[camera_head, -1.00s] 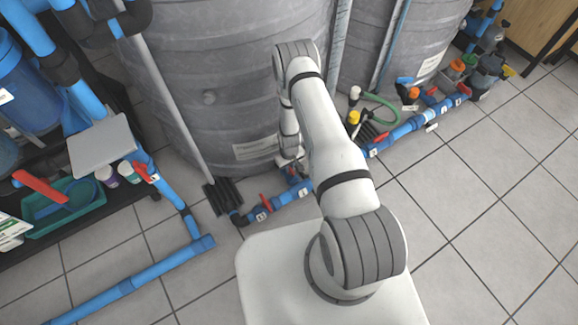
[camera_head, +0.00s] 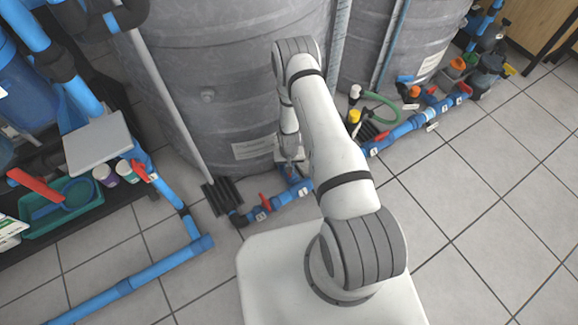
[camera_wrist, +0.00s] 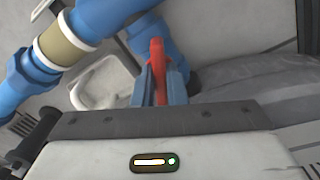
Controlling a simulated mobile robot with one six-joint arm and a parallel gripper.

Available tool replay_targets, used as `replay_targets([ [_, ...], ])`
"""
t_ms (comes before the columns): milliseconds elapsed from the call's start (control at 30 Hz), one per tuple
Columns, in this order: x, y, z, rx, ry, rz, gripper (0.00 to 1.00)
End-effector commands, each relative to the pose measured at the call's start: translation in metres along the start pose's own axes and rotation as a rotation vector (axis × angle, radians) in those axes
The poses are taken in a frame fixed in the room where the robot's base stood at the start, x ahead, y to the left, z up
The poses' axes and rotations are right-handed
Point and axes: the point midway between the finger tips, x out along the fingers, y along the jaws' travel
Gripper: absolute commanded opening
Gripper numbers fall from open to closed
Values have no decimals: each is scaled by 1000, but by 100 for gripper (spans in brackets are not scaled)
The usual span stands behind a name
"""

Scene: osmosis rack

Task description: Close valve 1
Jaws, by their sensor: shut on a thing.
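My gripper (camera_wrist: 160,86) is shut on a red valve handle (camera_wrist: 158,62) in the wrist view, with one blue-grey finger on each side of it. The handle stands up from a blue pipe fitting (camera_wrist: 172,45). In the head view my gripper (camera_head: 291,172) is low, at the blue floor pipe in front of the large grey tank; the held handle is hidden there by my arm. Another red valve handle (camera_head: 265,201) sits on the same pipe just to the left. The small number labels are too small to read surely.
The grey tank (camera_head: 225,100) stands close behind my gripper. A blue pipe run (camera_head: 405,129) with more valves continues right. A shelf with a green tray (camera_head: 85,205) and another red-handled valve (camera_head: 139,171) is at left. Tiled floor is clear at right.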

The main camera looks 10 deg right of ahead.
Motion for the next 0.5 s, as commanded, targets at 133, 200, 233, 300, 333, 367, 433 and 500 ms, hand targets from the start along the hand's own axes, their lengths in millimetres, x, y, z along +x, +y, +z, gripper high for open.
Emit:
replay_targets([
  [133,1,0,-1,138,1,0,0],
  [200,0,0,-1,204,2,0,0],
  [233,0,0,-1,233,2,0,0],
  [300,0,0,-1,299,2,-1,0],
  [333,0,0,-1,328,2,-1,0],
  [367,0,0,-1,356,2,-1,0],
  [433,0,0,-1,422,2,-1,0],
  [500,0,0,-1,489,2,-1,0],
])
